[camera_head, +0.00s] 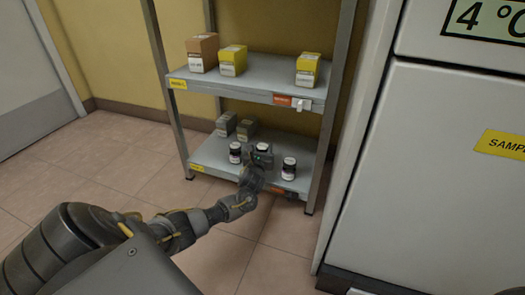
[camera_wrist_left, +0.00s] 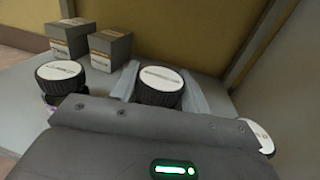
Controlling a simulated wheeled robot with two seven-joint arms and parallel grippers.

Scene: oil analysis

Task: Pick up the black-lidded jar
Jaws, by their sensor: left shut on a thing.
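Three dark-lidded jars with white labels stand in a row on the lower shelf. The left jar (camera_head: 235,152) and the right jar (camera_head: 289,168) stand free on either side of my left gripper (camera_head: 258,155). The middle jar (camera_head: 264,147) is partly hidden behind the gripper. In the left wrist view my left gripper (camera_wrist_left: 159,90) has its fingers on both sides of the middle jar (camera_wrist_left: 159,84), shut on it. Its lid is black-rimmed with a white top. The left jar (camera_wrist_left: 61,76) also shows there, and the right jar (camera_wrist_left: 258,138) is mostly hidden. My right gripper is not in view.
Two grey boxes (camera_head: 226,124) stand at the back left of the lower shelf (camera_head: 210,158). The upper shelf (camera_head: 262,77) holds brown and yellow boxes. Metal posts frame the rack, and a white fridge (camera_head: 430,170) stands close on the right.

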